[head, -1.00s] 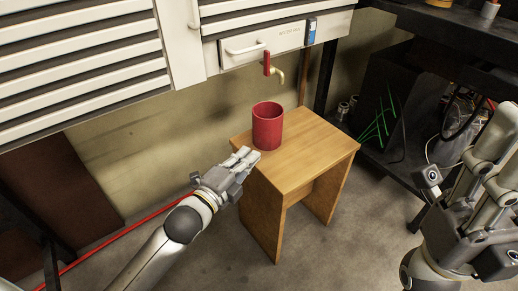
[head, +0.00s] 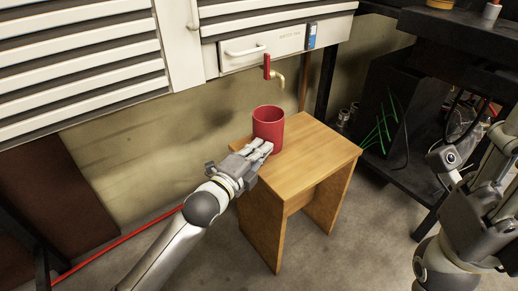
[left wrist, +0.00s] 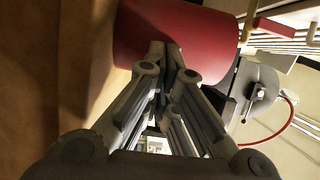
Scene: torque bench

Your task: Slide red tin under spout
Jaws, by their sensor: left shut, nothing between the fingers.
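The red tin (head: 268,125) stands upright and open-topped on the left part of a small wooden stool. The spout (head: 280,79), a brass tap with a red lever (head: 266,66), comes out under the white cabinet, behind and a little right of the tin. My left gripper (head: 264,149) is shut and empty at the tin's near-left foot. In the left wrist view its closed fingertips (left wrist: 168,46) reach the red tin (left wrist: 180,28) and seem to touch its side. My right gripper is at the right edge of the head view, with its fingertips not clearly shown.
The wooden stool (head: 310,165) has free top to the right of the tin. A white cabinet with a drawer (head: 262,48) hangs above. A black shelf (head: 400,165) with green wires stands at right. A red hose (head: 125,246) runs along the floor at left.

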